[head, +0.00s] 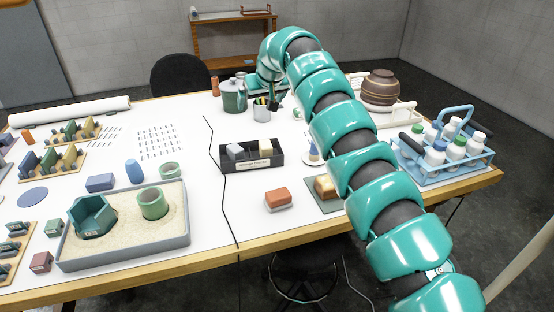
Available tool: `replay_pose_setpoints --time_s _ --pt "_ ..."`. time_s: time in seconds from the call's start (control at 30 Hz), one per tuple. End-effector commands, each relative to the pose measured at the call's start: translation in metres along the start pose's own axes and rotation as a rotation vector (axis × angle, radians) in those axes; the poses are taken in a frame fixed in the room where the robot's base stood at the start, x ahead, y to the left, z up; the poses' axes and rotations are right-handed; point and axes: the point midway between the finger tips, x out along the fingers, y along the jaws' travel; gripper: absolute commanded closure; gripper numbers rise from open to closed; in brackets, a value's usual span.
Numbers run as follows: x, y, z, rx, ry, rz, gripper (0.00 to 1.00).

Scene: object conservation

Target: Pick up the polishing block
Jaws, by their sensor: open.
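I cannot tell for sure which block is the polishing block. An orange-red block with a pale underside (277,199) lies on the white table in front of the dark tray. A tan block (325,187) sits on a dark green mat (327,207), partly hidden by my arm. The dark labelled tray (252,164) holds a grey block (236,151) and a cream block (265,147). My gripper (274,104) shows small and dark at the far end of my arm, well behind these blocks. It is open and holds nothing that I can see.
A sand-filled tray (122,248) with green containers stands at front left. A blue bottle carrier (445,174) and a brown striped pot (381,88) are at right. A green canister (234,96) and a cup of tools (262,112) stand near my gripper. A dark crack-like line crosses the table.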

Motion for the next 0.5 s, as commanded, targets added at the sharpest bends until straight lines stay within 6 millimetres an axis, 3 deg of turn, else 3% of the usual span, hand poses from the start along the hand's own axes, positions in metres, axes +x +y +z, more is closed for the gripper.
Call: replay_pose_setpoints --time_s 0.1,0.2,0.33,0.5 --pt "0.01 0.0 0.065 0.006 -0.253 -0.006 0.02" --pt "0.004 -0.002 0.104 0.006 -0.418 -0.01 0.02" --pt "-0.007 -0.002 0.137 0.005 -0.561 -0.012 0.02" --pt "-0.012 -0.002 0.154 0.005 -0.635 -0.011 0.02"
